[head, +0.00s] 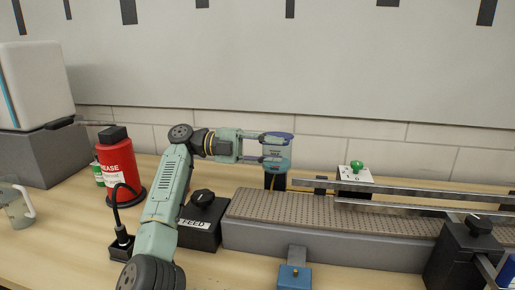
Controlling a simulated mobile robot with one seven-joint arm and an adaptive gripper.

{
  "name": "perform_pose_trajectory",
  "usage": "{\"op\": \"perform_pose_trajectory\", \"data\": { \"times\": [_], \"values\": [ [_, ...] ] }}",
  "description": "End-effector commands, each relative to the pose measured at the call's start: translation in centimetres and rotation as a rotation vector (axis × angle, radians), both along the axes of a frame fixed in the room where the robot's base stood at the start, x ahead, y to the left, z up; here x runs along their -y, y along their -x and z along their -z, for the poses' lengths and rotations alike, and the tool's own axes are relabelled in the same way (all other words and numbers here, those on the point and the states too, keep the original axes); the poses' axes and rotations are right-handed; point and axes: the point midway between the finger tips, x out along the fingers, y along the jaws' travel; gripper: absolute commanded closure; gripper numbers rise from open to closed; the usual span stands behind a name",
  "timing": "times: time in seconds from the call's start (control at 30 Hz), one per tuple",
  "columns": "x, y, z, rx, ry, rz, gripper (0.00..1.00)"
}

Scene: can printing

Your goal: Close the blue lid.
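A dark blue disc (279,136), which looks like the blue lid, is at the end of my arm, above a teal round part (276,164) on a black base behind the conveyor's left end. My gripper (267,147) points right, with one finger at the disc's height and the other lower, near the teal part. The fingers are apart, with a pale, see-through-looking space between them. Whether they touch the disc or the teal part is too small to tell. Whether the disc is hinged or loose cannot be seen.
The conveyor (300,209) with metal rails (430,193) runs right. A FEED box (203,215) stands beside my arm, with a red bottle (118,165) to the left. A green-knobbed box (355,177) stands behind the rails. A small blue block (294,278) is in front.

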Motion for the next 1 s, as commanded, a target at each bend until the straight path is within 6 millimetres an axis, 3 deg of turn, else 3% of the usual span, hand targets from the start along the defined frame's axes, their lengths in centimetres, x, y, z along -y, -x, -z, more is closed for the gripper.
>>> {"op": "perform_pose_trajectory", "data": {
  "times": [0.03, 0.2, 0.4, 1.0],
  "values": [
    [-1.5, -0.6, 0.1, -0.009, 0.005, -0.025, 0.73],
    [-4.4, -1.0, -0.1, -0.006, 0.009, -0.026, 0.73],
    [-6.2, -1.3, -0.2, -0.003, 0.009, -0.019, 0.73],
    [-6.9, -1.2, -0.2, -0.001, 0.010, -0.015, 0.73]
  ]
}}
